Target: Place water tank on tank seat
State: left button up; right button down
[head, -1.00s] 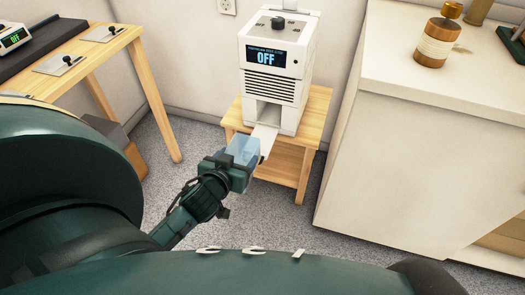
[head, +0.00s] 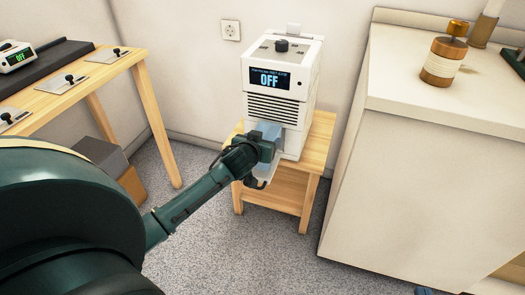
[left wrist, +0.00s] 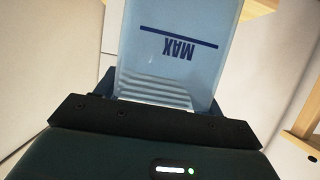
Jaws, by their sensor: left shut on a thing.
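The water tank (head: 268,129) is a clear bluish box held at the lower front opening of a white machine (head: 300,107). My left gripper (head: 264,149) is shut on it. In the left wrist view, the tank (left wrist: 185,35) shows a dark blue line and the word MAX upside down, above the gripper's dark edge. The machine's display reads OFF. The tank seat at the machine's bottom front is mostly hidden behind the tank and gripper, so I cannot tell whether the tank touches it. My right gripper is not in view.
The machine stands on a small wooden stool (head: 318,150) by the wall. A white counter (head: 430,170) with an amber bottle (head: 443,62) stands to the right. A wooden table (head: 85,75) is at the left. Grey floor is clear in front of the stool.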

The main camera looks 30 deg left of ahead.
pick_arm(q)
notch_tip(320, 180, down, 3)
jog(key=shift+w+f+b, duration=0.1)
jog(key=shift+b, duration=0.8)
jog(key=shift+f, duration=0.2)
jog(key=shift+r, duration=0.1)
pick_arm(e)
jog(key=shift+a+r+n+t+y, duration=0.15)
jog(key=shift+a+n+t+y, duration=0.2)
jog(key=shift+t+y, duration=0.2)
